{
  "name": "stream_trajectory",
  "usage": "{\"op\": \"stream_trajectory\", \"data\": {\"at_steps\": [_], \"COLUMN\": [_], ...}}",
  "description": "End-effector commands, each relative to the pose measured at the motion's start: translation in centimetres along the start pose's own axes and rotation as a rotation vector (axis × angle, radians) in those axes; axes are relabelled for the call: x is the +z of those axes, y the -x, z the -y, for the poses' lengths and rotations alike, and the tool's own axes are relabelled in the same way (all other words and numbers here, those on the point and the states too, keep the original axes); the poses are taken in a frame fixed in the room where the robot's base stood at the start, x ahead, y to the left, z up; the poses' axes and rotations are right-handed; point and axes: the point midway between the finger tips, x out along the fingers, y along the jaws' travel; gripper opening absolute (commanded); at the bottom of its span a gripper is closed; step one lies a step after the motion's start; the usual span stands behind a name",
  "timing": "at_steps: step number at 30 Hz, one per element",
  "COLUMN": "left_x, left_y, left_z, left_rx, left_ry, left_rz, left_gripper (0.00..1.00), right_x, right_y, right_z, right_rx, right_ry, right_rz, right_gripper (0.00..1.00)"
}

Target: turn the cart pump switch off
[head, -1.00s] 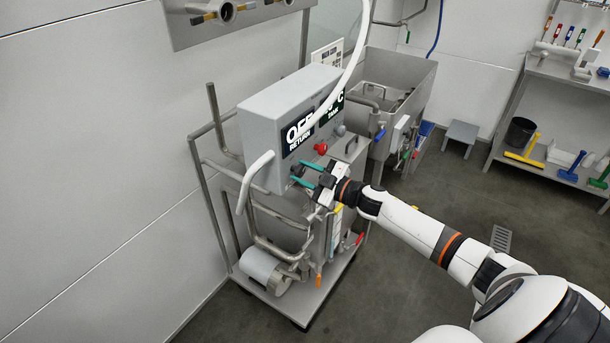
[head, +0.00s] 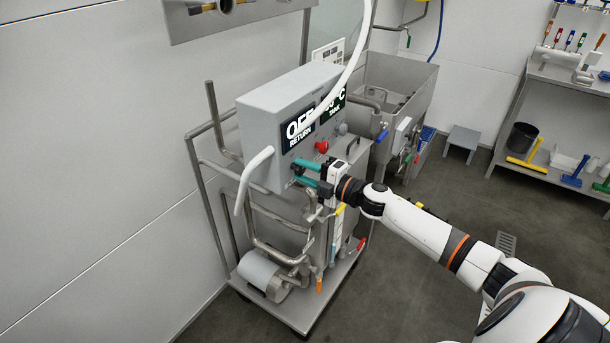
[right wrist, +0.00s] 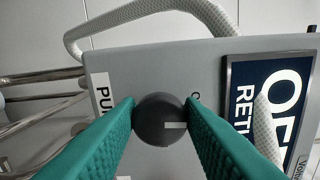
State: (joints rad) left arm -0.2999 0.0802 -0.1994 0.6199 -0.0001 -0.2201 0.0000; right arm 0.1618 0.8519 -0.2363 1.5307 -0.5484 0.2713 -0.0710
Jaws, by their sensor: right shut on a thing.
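The cart's grey control box (head: 262,138) carries the pump switch, a dark round knob (right wrist: 160,119) with a light pointer mark toward the right in the wrist view. A partly hidden label starting "PU" (right wrist: 103,92) is left of it. My right gripper (head: 299,174) is at the lower front of the box, its teal fingers on either side of the knob and shut on it. The fingers (right wrist: 160,125) also show in the wrist view. In the head view the knob is mostly hidden by the fingers. My left gripper is not in view.
A display (head: 299,132) reading "OFF RETURN" and a red button (head: 321,146) sit above the gripper. A white hose (head: 352,65) crosses the display. A steel tank (head: 398,75) stands behind.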

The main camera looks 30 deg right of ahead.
Motion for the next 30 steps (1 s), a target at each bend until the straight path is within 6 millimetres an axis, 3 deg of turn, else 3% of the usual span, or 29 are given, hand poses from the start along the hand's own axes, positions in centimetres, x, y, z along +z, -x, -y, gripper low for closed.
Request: {"op": "stream_trajectory", "data": {"at_steps": [9, 23, 24, 27, 30], "left_x": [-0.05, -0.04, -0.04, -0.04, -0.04], "left_y": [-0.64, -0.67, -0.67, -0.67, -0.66], "left_z": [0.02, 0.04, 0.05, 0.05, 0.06], "left_rx": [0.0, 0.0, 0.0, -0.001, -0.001], "left_ry": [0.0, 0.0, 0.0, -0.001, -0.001], "left_rz": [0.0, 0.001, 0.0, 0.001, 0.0], "left_gripper": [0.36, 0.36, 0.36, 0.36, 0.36], "right_x": [0.03, 0.04, 0.04, 0.04, 0.03], "right_y": [0.01, 0.01, 0.01, 0.01, 0.01], "right_z": [-0.19, -0.18, -0.18, -0.18, -0.14], "right_rx": [0.002, 0.002, 0.003, 0.002, 0.002], "right_ry": [0.097, 0.11, 0.11, 0.11, 0.109], "right_rz": [0.001, 0.001, 0.001, 0.001, 0.001], "right_gripper": [0.12, 0.12, 0.36, 0.52, 0.54]}}
